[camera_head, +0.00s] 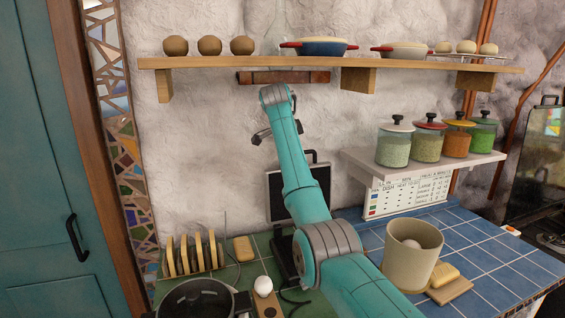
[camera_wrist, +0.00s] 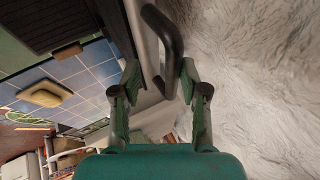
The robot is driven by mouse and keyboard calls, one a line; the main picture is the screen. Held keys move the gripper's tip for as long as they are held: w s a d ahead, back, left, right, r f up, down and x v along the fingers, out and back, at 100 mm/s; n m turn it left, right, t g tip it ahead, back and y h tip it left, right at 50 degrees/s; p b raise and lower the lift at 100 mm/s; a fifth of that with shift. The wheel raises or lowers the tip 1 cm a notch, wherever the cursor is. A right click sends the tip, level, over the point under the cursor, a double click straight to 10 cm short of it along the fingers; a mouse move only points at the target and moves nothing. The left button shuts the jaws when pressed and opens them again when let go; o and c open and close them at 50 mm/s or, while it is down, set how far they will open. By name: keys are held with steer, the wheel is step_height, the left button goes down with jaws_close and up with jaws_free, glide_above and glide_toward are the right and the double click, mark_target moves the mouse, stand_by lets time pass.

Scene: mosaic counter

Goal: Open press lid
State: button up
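The press stands on the green tiles behind my arm, its dark lower part (camera_head: 284,258) partly hidden. Its lid (camera_head: 283,205) stands raised, near upright, with a pale edge and a dark handle (camera_head: 314,155) at the top. In the wrist view the lid's ridged dark face (camera_wrist: 50,22) fills the upper left, and the curved handle (camera_wrist: 174,45) reaches down between my fingers. My gripper (camera_head: 276,131) is above the lid near the wall. In the wrist view its fingers (camera_wrist: 160,91) are spread, with gaps visible beside the handle; contact is unclear.
A wooden shelf (camera_head: 240,62) with bowls and pots runs above my gripper. The stone wall (camera_head: 190,130) is close behind. A toast rack (camera_head: 192,256), an egg cup (camera_head: 264,290) and a dark pan (camera_head: 195,300) are near the press. A beige crock (camera_head: 408,262) stands right.

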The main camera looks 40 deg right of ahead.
steer(key=s+a, duration=0.4)
steer(key=a, duration=0.3)
steer(key=shift+s+a, duration=0.2)
steer(key=shift+a, duration=0.2)
